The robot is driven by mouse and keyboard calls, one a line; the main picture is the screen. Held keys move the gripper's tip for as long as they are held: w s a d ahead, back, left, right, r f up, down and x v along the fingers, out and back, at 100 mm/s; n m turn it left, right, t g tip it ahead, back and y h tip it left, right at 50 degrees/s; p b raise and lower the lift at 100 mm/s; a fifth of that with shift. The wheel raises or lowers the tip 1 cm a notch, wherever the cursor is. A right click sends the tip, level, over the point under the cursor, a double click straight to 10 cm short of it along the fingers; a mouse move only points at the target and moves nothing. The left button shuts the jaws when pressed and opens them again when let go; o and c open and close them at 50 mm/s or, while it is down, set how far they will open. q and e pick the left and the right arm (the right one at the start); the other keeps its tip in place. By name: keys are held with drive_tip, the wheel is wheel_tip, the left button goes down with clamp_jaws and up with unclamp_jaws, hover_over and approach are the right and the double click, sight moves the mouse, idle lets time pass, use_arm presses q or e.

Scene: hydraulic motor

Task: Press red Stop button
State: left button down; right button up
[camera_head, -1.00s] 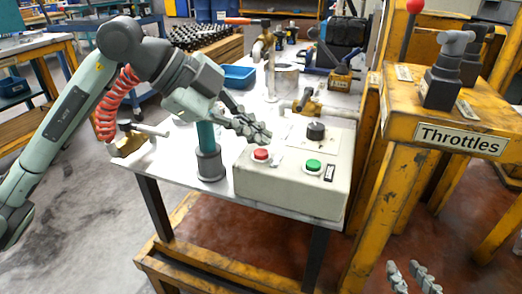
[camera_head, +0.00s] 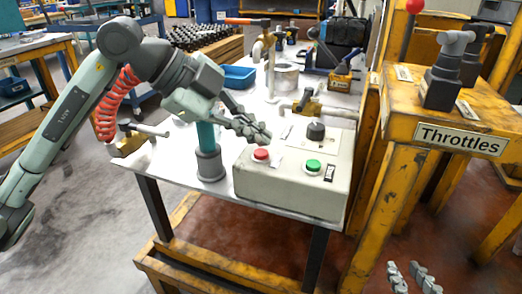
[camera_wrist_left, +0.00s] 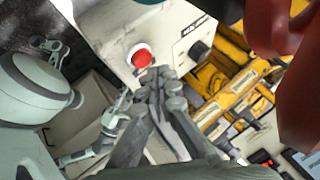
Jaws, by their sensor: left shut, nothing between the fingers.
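The red Stop button (camera_head: 261,155) sits on the sloping top of a cream control box (camera_head: 290,190), left of a green button (camera_head: 313,165) and below a black knob (camera_head: 316,131). My left gripper (camera_head: 262,134) is shut and empty, its fingertips just above and behind the red button in the head view. In the left wrist view the red button (camera_wrist_left: 141,57) shows just beyond the closed fingertips (camera_wrist_left: 160,78); I cannot tell whether they touch it. My right gripper (camera_head: 414,279) shows only its fingers at the bottom right, spread apart, far from the box.
The box stands on a white-topped table (camera_head: 175,170) with a yellow frame. A teal post (camera_head: 207,150) stands left of the box. Brass and pipe fittings (camera_head: 310,103) and a blue tray (camera_head: 238,77) lie behind. A yellow Throttles stand (camera_head: 400,130) is at the right.

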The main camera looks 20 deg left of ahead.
sight(256, 153)
use_arm(q)
drive_tip(key=shift+f, duration=0.45)
drive_tip(key=shift+f+b, duration=0.4)
idle(0.5)
drive_tip(key=shift+r, duration=0.15)
drive_tip(key=shift+r+p, duration=0.7)
drive_tip(key=shift+p, duration=0.1)
drive_tip(key=shift+r, duration=0.1)
wheel_tip(256, 153, up, 5)
drive_tip(key=p, duration=0.4)
drive_tip(key=shift+p, duration=0.4)
